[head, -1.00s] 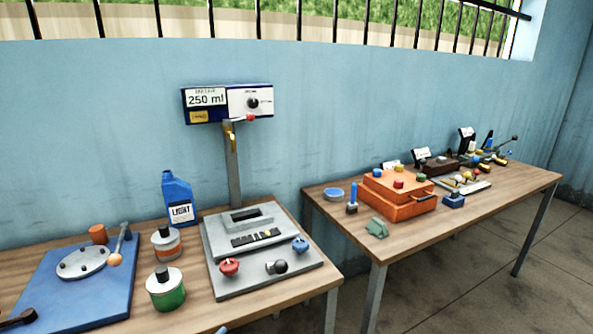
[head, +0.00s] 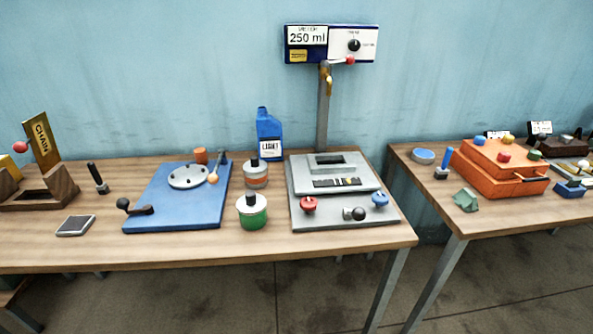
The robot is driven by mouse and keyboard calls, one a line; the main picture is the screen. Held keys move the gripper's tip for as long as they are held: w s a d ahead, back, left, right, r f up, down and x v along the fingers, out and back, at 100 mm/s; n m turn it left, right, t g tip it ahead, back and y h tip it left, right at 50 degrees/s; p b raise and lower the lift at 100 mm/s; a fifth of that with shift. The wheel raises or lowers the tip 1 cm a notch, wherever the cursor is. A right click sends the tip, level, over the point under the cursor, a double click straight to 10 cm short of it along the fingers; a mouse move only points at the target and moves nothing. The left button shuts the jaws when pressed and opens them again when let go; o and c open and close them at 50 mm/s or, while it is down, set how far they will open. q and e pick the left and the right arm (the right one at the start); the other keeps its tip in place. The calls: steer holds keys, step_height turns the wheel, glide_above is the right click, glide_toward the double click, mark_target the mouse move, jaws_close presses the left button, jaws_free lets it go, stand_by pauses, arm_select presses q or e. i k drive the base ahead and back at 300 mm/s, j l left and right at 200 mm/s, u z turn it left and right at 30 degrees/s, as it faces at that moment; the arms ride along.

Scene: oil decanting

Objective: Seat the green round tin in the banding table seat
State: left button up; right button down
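The green round tin (head: 253,217) stands upright on the wooden table. It has a white upper part and a dark cap. It is just right of the blue board (head: 160,213), which carries a round grey disc (head: 188,176) with several dark spots, an orange cylinder (head: 201,156), a lever with an orange ball and a black crank handle (head: 138,209). Which part is the banding table seat I cannot tell for sure; the disc on the blue board is a likely match. Neither of my grippers is in view.
An orange-banded tin (head: 256,174) stands behind the green one. A grey panel (head: 310,218) with red and blue knobs lies to the right, a blue bottle (head: 269,135) behind. A wooden chain box (head: 62,186) and grey pad (head: 76,225) are at left. A second table (head: 420,190) stands right.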

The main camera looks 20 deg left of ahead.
mark_target(188, 176)
steer(key=k+j+u, duration=0.1)
steer(key=u, duration=1.25)
